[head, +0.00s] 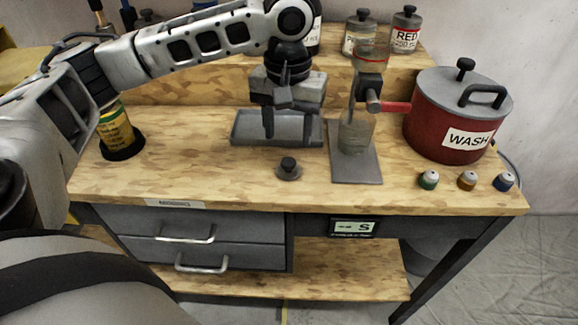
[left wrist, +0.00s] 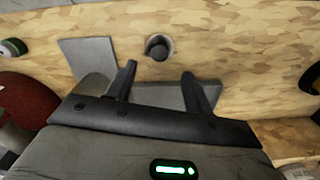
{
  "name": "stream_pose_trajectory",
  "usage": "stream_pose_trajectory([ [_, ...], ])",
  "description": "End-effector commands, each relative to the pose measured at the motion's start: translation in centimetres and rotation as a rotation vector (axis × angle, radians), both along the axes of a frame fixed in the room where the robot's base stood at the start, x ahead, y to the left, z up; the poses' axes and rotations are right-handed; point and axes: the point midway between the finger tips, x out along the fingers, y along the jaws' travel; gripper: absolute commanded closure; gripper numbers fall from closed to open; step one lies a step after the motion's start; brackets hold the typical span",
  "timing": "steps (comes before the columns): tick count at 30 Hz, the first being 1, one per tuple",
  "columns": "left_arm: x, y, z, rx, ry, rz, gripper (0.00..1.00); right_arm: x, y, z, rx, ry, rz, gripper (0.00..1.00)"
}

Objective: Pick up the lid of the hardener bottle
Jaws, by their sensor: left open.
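A small grey lid (head: 288,168) with a dark round knob lies on the wooden bench top, near its front edge. It also shows in the left wrist view (left wrist: 159,46), just beyond the fingertips. My left gripper (head: 288,130) points down, open and empty, above the grey tray and behind the lid in the head view. In the left wrist view its two fingers (left wrist: 158,72) are spread apart, with the lid ahead of the gap and not touched. I cannot tell which container is the hardener bottle. My right gripper is not in view.
A grey tray (head: 250,130) lies under the gripper. A clear beaker (head: 355,136) stands on a grey plate (head: 354,172). A red WASH pot (head: 430,125) and several small capped pots stand right. A yellow-green can (head: 116,128) stands left. Bench left of the lid is clear.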

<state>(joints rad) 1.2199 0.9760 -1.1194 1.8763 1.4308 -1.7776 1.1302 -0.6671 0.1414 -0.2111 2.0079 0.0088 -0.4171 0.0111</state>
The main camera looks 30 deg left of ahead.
Motion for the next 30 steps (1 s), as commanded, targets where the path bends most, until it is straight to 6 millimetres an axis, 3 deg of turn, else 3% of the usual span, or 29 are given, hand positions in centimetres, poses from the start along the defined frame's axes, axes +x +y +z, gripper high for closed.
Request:
stream_pose_trajectory([
  [8,-0.1,0.0,-2.2,0.001,0.001,0.000,0.48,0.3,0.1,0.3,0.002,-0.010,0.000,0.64],
  [16,-0.2,-0.1,-6.0,0.000,0.000,0.000,0.48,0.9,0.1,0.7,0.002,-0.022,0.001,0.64],
  [25,-0.2,-0.2,-6.5,-0.001,-0.001,0.000,0.48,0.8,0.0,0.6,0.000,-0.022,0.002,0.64],
  [30,-0.2,-0.2,-6.5,-0.001,-0.001,0.000,0.95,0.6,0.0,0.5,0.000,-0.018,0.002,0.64],
])
